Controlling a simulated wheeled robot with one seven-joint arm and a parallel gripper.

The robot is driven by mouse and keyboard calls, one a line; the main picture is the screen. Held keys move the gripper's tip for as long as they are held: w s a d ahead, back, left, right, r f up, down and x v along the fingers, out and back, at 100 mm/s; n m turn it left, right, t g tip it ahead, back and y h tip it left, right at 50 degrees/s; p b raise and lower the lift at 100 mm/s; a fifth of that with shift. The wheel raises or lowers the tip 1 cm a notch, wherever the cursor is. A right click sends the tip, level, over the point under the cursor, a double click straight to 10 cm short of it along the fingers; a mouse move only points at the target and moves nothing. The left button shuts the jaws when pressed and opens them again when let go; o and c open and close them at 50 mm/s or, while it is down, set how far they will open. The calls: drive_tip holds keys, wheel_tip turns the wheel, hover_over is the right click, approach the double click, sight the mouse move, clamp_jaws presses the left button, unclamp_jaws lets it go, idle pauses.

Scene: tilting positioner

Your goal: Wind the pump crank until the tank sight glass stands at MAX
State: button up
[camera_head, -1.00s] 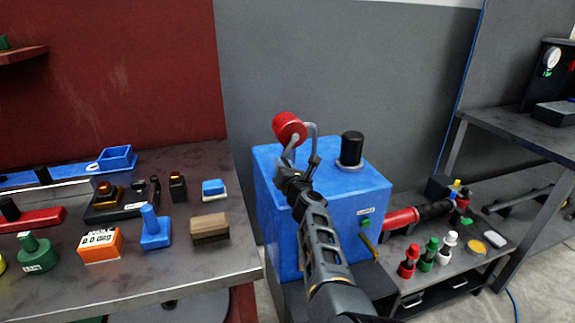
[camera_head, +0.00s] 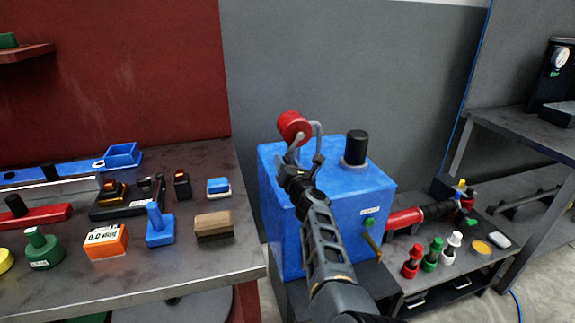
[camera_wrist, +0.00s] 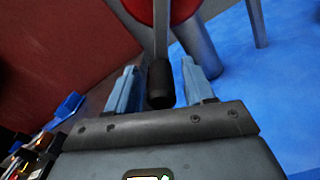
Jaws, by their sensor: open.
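The blue tank (camera_head: 325,215) stands between two tables, with a red drum (camera_head: 293,126) on a grey bracket above its top. In the wrist view the red drum (camera_wrist: 170,8) is at the top edge, and a grey crank rod runs down from it to a black crank grip (camera_wrist: 160,84). My gripper (camera_wrist: 160,88) is open, with one finger on each side of the black grip; I cannot tell whether they touch it. In the head view my gripper (camera_head: 308,165) is just below the drum, over the tank's left part. I cannot make out the sight glass or its level.
A black cylinder (camera_head: 356,148) stands on the tank top. A green fitting (camera_head: 369,223) and a brass lever (camera_head: 373,245) are on its right side. The left table (camera_head: 190,275) holds several small blocks and tools. A low bench (camera_head: 450,275) with several bottles is at right.

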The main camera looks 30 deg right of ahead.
drive_tip(key=shift+p+v, duration=1.7)
drive_tip(key=shift+v, duration=2.2)
